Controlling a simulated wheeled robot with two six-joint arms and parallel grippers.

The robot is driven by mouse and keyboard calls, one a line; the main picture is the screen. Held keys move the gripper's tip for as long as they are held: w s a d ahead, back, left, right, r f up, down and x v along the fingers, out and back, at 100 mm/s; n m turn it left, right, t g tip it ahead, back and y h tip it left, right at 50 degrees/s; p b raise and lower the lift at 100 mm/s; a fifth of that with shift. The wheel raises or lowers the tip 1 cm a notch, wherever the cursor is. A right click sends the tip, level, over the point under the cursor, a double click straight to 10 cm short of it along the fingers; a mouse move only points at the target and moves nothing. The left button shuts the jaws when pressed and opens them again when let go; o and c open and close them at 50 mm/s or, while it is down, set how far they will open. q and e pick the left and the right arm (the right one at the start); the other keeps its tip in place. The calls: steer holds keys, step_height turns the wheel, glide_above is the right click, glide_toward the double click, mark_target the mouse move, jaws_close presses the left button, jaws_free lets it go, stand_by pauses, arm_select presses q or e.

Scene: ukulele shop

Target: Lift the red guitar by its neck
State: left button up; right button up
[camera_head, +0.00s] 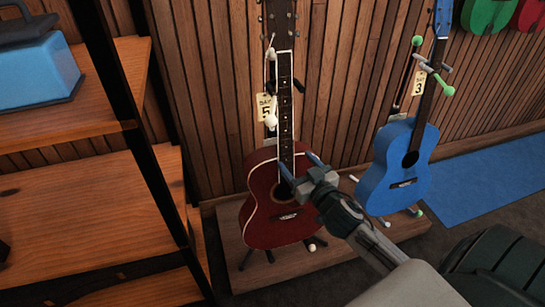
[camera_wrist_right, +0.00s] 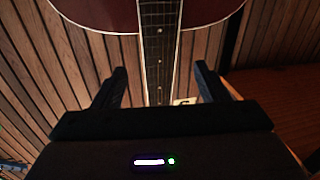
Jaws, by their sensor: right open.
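The red guitar (camera_head: 265,212) stands upright on a stand against the wood-slat wall, its dark neck (camera_head: 285,115) rising above the body. My right gripper (camera_head: 299,166) is open in front of the guitar, near where the neck meets the body. In the right wrist view, the neck (camera_wrist_right: 158,55) lies between the two spread fingers of the gripper (camera_wrist_right: 162,80), with a gap on each side. The red body (camera_wrist_right: 105,14) shows at the top of that view. Whether the neck is at finger depth is hard to tell. My left gripper is not in view.
A blue guitar (camera_head: 398,180) on its own stand is at the right. Both stand on a low wooden platform (camera_head: 232,262). A wooden shelf (camera_head: 85,215) with a blue case (camera_head: 40,75) is at the left. A price tag (camera_head: 264,107) hangs beside the neck.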

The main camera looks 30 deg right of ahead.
mark_target(287, 149)
steer(key=w, duration=0.8)
steer(key=shift+w+d+f, duration=0.1)
steer(key=shift+d, duration=0.2)
jaws_close()
